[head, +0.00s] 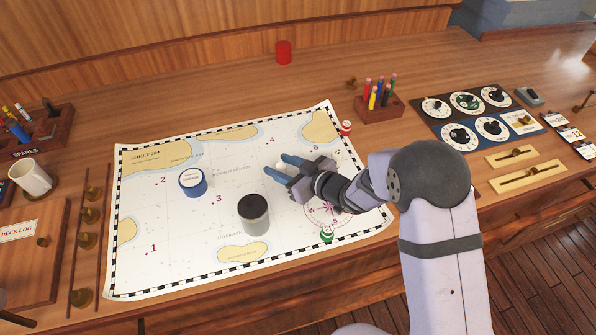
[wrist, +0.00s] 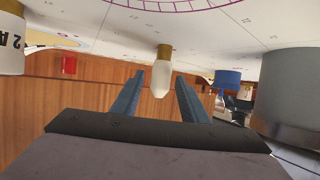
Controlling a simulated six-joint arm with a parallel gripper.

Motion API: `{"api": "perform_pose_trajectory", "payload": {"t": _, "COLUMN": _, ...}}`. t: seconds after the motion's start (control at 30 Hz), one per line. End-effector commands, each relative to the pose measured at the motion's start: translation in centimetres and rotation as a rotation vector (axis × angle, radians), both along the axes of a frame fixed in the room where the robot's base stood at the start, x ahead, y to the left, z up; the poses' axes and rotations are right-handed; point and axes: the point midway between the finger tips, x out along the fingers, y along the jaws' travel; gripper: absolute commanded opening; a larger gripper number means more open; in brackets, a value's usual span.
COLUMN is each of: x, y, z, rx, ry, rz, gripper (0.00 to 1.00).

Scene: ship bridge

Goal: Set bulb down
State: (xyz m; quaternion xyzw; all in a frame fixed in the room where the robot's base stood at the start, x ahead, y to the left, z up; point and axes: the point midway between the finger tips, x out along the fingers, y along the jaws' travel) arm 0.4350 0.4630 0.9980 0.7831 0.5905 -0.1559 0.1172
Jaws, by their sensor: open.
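The bulb (wrist: 161,77) has a white glass and a brass base. In the wrist view, which looks upside down, it stands base-down on the chart, glass up. My gripper (wrist: 160,76) is open, with one blue finger on each side of the bulb and a visible gap to both. In the head view my gripper (head: 275,164) is low over the middle right of the chart (head: 160,260). The bulb shows there only as a small white spot between the fingers, mostly hidden.
A dark-topped grey cylinder (head: 253,216) stands in front of my gripper on the chart. A blue and white round object (head: 192,182) stands to the left. A pencil block (head: 379,106) and a small red and white item (head: 346,129) are at the right. The chart's left part is mostly clear.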

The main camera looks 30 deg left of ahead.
Motion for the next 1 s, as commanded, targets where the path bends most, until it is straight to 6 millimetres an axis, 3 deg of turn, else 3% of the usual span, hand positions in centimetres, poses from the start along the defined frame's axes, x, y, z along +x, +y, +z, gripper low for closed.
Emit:
{"api": "perform_pose_trajectory", "payload": {"t": 0.63, "x": -2.3, "y": -8.6, "z": 3.6, "rx": 0.001, "ry": -0.002, "rz": -0.004, "gripper": 0.40}}
{"api": "perform_pose_trajectory", "payload": {"t": 1.0, "x": -3.0, "y": -10.6, "z": 4.5, "rx": 0.000, "ry": 0.001, "rz": -0.001, "gripper": 0.40}}
